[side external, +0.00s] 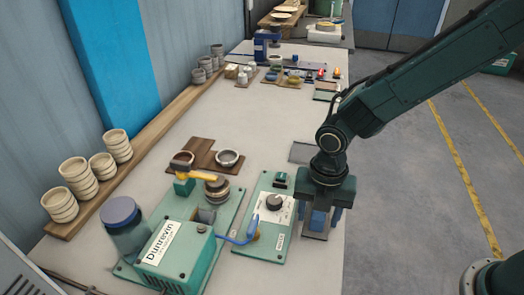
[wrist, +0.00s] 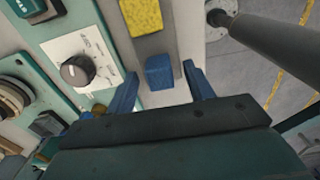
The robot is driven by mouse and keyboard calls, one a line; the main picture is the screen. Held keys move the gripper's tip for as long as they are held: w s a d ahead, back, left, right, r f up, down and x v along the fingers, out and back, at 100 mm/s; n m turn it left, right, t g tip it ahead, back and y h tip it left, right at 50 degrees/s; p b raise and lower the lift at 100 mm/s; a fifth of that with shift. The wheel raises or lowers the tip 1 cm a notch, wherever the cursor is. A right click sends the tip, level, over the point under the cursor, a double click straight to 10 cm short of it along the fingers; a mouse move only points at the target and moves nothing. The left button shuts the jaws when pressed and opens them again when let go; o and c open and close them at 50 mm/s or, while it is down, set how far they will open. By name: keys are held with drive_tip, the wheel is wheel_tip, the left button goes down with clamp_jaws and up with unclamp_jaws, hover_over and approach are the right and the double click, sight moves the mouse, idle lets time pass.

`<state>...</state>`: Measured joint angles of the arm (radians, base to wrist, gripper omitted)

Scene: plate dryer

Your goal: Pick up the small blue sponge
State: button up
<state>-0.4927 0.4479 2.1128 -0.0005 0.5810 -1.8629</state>
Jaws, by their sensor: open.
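The small blue sponge (wrist: 159,73) is a short blue block in the wrist view, lying between and just beyond my two blue fingers. My gripper (wrist: 160,70) is open, with a finger to each side of the sponge and visible gaps between them. In the side external view, the sponge (side external: 318,220) shows below my gripper (side external: 319,212), between its fingers, over a grey tray. I cannot tell its exact height above the tray.
A yellow sponge (wrist: 140,16) lies just beyond the blue one. A green control box with a dark knob (side external: 274,202) stands close to the left. The green Dunrevin machine (side external: 175,250) is further left. The table's right edge is close to my gripper.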

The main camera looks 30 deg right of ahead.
sight(319, 215)
idle(0.4)
drive_tip(key=c, duration=1)
drive_tip(key=shift+c, duration=0.2)
drive_tip(key=shift+r, duration=0.15)
wheel_tip(319, 215, up, 20)
idle(0.5)
